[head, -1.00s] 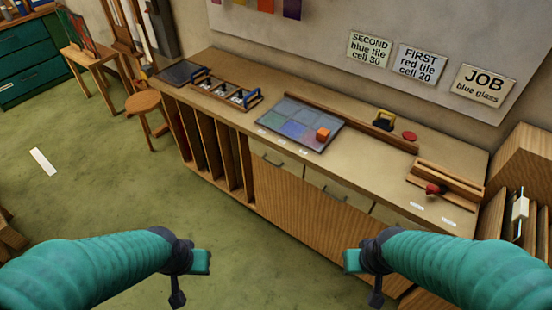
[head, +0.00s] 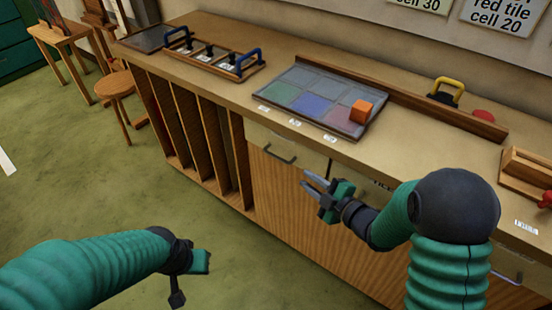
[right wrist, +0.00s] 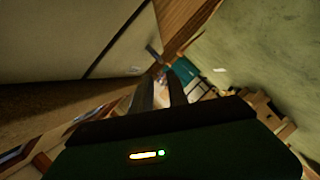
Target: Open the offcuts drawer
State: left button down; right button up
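A row of pale drawer fronts runs under the bench top. The left drawer (head: 262,141) has a dark bar handle (head: 280,156) and looks shut. The drawer to its right (head: 347,172) is partly hidden behind my right arm, and its dark lettering is only partly readable. I cannot tell which drawer is the offcuts one. My right gripper (head: 303,178) is open and empty in front of the fronts, below and right of the left handle, apparently apart from it. Its two fingers also show in the right wrist view (right wrist: 160,88). My left gripper (head: 191,275) is low at left, its fingers unclear.
The bench (head: 225,103) carries a tile panel (head: 285,76) with an orange block (head: 361,111), a rack (head: 212,62) and a yellow-handled tool (head: 446,91). Slotted shelving (head: 205,148) stands left of the drawers.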

aim_at(277, 158)
jog(key=b+x, duration=0.2)
jog(key=x, duration=1.3)
jog(key=shift+w+a+f+b, duration=0.1)
jog(key=shift+w+a+b, duration=0.15)
jog(key=shift+b, duration=0.15)
jog(key=shift+s, duration=0.1)
grip_shut()
jog(key=shift+f, duration=0.1)
